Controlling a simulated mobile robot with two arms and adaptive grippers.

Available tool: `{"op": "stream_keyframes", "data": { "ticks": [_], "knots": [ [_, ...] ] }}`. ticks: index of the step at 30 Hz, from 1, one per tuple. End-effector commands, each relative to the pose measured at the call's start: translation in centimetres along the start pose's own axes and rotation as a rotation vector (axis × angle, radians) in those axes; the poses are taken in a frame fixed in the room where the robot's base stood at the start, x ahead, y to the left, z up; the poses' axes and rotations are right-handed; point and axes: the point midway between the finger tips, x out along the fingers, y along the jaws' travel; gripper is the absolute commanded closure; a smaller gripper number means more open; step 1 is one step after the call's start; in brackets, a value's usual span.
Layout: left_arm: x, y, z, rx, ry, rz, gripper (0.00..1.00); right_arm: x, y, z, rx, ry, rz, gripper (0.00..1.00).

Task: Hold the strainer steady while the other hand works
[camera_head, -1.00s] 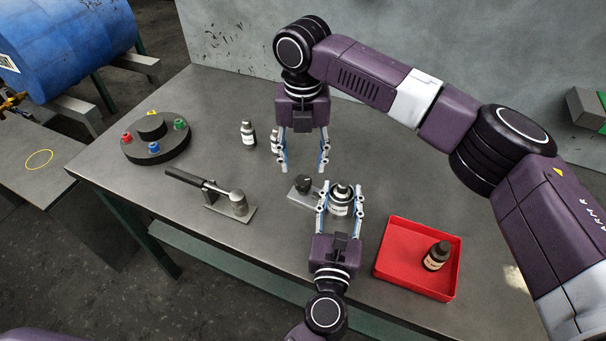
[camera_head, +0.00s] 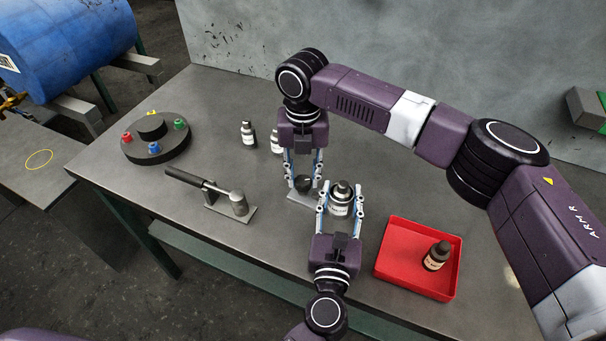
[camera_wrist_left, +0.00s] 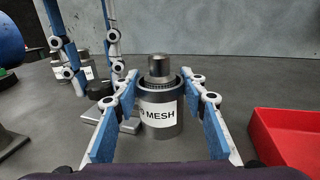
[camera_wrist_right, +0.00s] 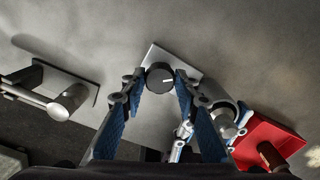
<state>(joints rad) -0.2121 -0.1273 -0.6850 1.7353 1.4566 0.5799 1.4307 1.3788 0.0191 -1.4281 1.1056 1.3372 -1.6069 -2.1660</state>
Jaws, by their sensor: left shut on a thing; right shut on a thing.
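The strainer (camera_head: 341,205) is a dark metal canister with a round top and a white label reading "MESH" in the left wrist view (camera_wrist_left: 160,115). It stands upright on the table. My left gripper (camera_head: 341,200) is shut on it, one finger on each side. A black knob (camera_head: 304,184) with a white mark sits on a small metal plate just left of the strainer; the knob also shows in the right wrist view (camera_wrist_right: 160,78). My right gripper (camera_head: 303,182) points down and is shut on the knob. Its fingers partly cover the plate.
A red tray (camera_head: 392,275) holding a brown bottle (camera_head: 437,256) is at right. A lever device (camera_head: 238,204) lies left of the grippers. Small labelled bottles (camera_head: 248,134) stand behind. A round base with coloured knobs (camera_head: 155,147) is far left.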

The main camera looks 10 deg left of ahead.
Motion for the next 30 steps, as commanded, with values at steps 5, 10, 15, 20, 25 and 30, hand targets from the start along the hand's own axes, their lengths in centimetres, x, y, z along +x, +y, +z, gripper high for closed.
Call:
{"op": "stream_keyframes", "data": {
  "ticks": [5,10,15,20,25,30],
  "knots": [
    [-0.01,0.01,-0.03,0.001,0.0,0.0,1.0,-0.03,0.0,0.0,0.001,0.0,0.0,0.96],
    [0.0,0.01,-0.02,0.001,0.0,0.0,1.0,-0.02,0.04,-0.01,0.023,0.0,0.001,0.96],
    [0.0,0.01,-0.03,0.001,0.0,0.0,1.0,-0.03,0.08,-0.02,0.093,0.0,0.002,0.96],
    [0.0,0.01,-0.03,0.001,0.001,0.0,1.0,-0.01,0.08,-0.02,0.208,0.0,0.002,0.96],
    [0.0,0.01,-0.03,0.001,0.001,0.0,1.0,-0.02,0.06,-0.02,0.365,0.001,0.003,0.96],
    [-0.01,0.02,-0.03,0.001,0.001,0.0,1.0,-0.04,0.08,-0.04,0.527,0.001,0.003,0.96]
  ]
}}
